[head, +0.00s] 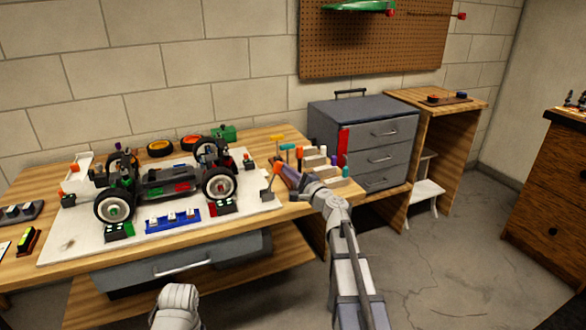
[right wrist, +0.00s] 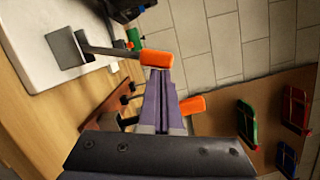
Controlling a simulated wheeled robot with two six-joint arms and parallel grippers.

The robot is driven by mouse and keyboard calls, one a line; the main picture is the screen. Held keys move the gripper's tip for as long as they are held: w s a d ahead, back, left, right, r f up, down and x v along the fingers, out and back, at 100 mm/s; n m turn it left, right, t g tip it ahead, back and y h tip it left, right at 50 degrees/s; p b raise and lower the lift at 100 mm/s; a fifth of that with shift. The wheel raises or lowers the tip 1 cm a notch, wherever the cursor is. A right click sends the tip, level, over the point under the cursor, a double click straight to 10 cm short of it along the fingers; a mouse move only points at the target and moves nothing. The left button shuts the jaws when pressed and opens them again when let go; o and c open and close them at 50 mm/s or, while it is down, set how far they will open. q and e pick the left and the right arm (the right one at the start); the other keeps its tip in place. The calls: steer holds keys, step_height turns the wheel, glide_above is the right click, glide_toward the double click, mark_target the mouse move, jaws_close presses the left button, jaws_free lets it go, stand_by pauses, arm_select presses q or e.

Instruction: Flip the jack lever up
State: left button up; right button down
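The jack lever is a thin dark rod with an orange handle (head: 276,168) and a flat grey square plate at its other end, at the right edge of the white board. In the right wrist view its orange handle (right wrist: 157,58) lies at my fingertips, with the rod running left to the grey plate (right wrist: 66,48). My right gripper (right wrist: 159,72) has its purple fingers drawn together, tips at the handle; whether they pinch it I cannot tell. In the head view the right gripper (head: 280,170) is just right of the lever.
The RC car (head: 165,182) stands on the white board (head: 75,235). A rack of coloured-handle tools (head: 318,160) is close behind and right of my right gripper. A grey drawer cabinet (head: 365,135) stands farther right. Wheels and a green part lie behind the car.

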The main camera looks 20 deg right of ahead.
arm_select(q)
step_height(320, 180, up, 6)
steer(key=p, duration=0.5)
arm_select(e)
steer(key=a+r+n+g, duration=0.1)
steer(key=a+n+g, duration=0.1)
steer(key=a+n, duration=0.8)
steer(key=shift+a+n+g+h, duration=0.3)
steer(key=shift+a+h, duration=0.1)
steer(key=shift+a, duration=0.4)
arm_select(q)
steer(key=shift+r, duration=0.1)
arm_select(e)
steer(key=shift+r, duration=0.1)
